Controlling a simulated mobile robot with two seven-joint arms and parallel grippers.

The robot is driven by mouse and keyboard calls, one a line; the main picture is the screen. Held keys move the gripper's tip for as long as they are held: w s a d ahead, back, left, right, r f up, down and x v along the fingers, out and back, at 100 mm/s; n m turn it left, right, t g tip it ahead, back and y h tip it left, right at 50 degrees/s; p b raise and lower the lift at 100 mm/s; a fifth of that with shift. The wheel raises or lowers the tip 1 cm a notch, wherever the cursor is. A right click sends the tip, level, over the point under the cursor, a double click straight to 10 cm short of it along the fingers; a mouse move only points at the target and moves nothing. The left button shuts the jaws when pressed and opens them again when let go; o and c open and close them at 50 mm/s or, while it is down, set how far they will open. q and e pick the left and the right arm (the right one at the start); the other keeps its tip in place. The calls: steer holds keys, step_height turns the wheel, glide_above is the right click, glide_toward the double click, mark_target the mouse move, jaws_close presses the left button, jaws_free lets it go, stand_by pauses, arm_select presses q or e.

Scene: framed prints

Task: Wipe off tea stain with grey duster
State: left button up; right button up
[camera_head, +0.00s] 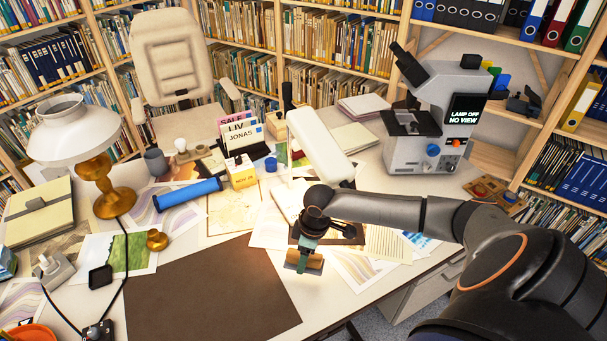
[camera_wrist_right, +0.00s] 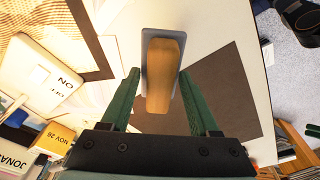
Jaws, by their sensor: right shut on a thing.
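The grey duster has a tan wooden handle and a grey base; it shows in the right wrist view (camera_wrist_right: 165,75) and in the head view (camera_head: 293,258), by the desk's front edge. My right gripper (camera_head: 309,264) reaches down over the desk and is shut on the duster's handle; its green fingers lie on either side of it in the wrist view (camera_wrist_right: 159,75). The duster is just right of the large brown desk mat (camera_head: 205,300). I cannot make out a tea stain on the desk or the papers. My left gripper is not in view.
A microscope (camera_head: 432,120) stands at the back right and a white lamp (camera_head: 75,130) at the left. A blue tube (camera_head: 187,194), a yellow date block (camera_head: 241,173) and loose papers (camera_head: 375,243) lie around. The brown mat's surface is clear.

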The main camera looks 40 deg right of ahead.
steer(key=shift+r, duration=1)
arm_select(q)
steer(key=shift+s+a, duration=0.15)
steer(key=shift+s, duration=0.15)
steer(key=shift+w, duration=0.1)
